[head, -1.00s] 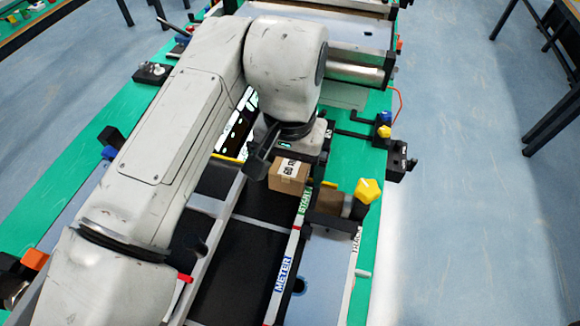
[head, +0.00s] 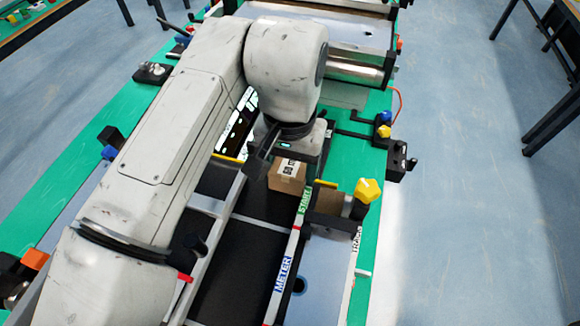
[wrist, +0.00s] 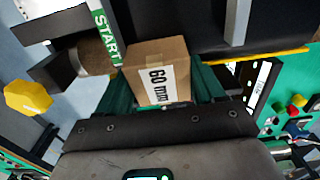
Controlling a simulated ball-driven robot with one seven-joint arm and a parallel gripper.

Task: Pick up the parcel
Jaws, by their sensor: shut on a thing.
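The parcel (head: 287,176) is a small brown cardboard box with a white label. It is in the middle of the head view, over the dark conveyor belt (head: 262,205) near the green START label. In the head view my wrist hides most of the fingers. I cannot tell whether the parcel touches the belt.
A yellow strip (wrist: 255,56) crosses behind the parcel in the wrist view.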

